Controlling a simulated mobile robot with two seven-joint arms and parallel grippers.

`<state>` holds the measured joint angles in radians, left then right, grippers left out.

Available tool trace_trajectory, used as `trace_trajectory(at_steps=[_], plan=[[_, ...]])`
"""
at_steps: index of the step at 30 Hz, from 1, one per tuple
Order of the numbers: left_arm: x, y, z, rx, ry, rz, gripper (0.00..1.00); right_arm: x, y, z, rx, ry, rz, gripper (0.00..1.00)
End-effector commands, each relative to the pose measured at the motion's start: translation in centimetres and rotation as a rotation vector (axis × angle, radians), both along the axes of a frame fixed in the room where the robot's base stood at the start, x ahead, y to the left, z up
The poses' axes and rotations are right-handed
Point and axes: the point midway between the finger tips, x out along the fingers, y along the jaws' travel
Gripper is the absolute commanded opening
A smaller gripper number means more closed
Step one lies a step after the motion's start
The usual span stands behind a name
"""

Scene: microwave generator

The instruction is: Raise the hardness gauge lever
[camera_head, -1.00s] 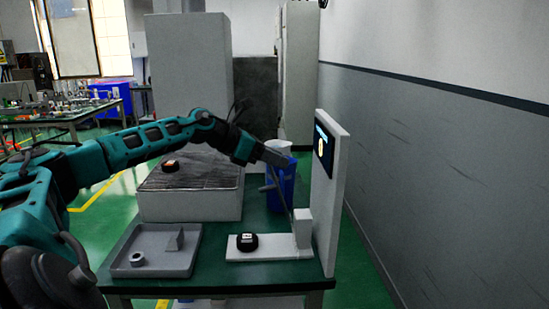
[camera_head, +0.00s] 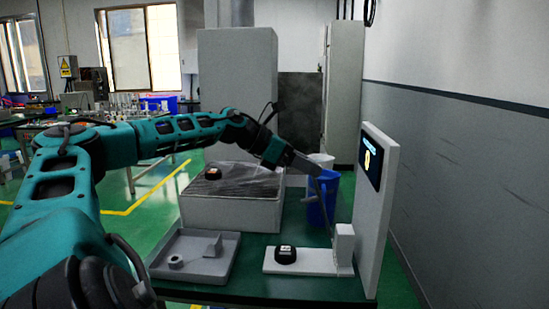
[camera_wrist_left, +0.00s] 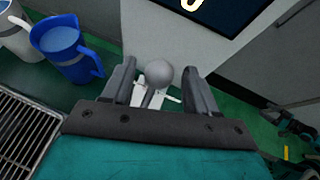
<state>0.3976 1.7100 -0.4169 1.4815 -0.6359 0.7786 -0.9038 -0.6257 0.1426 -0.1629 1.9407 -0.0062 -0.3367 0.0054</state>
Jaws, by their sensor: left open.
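The hardness gauge has a white base (camera_head: 308,262) and a small white post (camera_head: 344,243) on the green table. Its thin grey lever (camera_head: 327,218) slants up and left from the post. My left gripper (camera_head: 312,169) is at the lever's upper end. In the left wrist view, the lever's round grey knob (camera_wrist_left: 159,73) sits between the two open fingers of the gripper (camera_wrist_left: 159,72), with a gap showing on each side. The lever below the knob is mostly hidden there. My right gripper is not in view.
A white panel with a screen (camera_head: 373,163) stands just right of the gauge. A blue jug (camera_head: 323,197) is behind the lever. A black round piece (camera_head: 285,255) sits on the base. A grey tray (camera_head: 163,255) and a white box with a dark top (camera_head: 230,213) are left.

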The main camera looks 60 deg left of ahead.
Motion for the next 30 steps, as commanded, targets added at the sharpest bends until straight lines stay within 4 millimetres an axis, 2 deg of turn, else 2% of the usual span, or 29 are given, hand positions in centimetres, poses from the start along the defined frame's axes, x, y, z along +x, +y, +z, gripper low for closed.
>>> trace_trajectory(at_steps=[1,6,15,27,30], plan=[[-0.6,0.4,-0.1,0.006,0.000,0.004,0.58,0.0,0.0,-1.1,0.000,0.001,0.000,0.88],[-2.9,1.5,1.5,0.003,-0.004,0.004,0.58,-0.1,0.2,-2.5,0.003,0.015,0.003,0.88],[-6.4,3.2,3.9,0.000,-0.001,0.000,0.58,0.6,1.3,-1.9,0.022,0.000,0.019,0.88],[-7.1,3.5,4.3,-0.002,0.002,-0.001,0.58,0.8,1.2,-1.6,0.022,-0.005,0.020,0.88],[-6.9,3.3,4.1,-0.004,0.002,-0.010,0.49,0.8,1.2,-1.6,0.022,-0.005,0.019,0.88]])
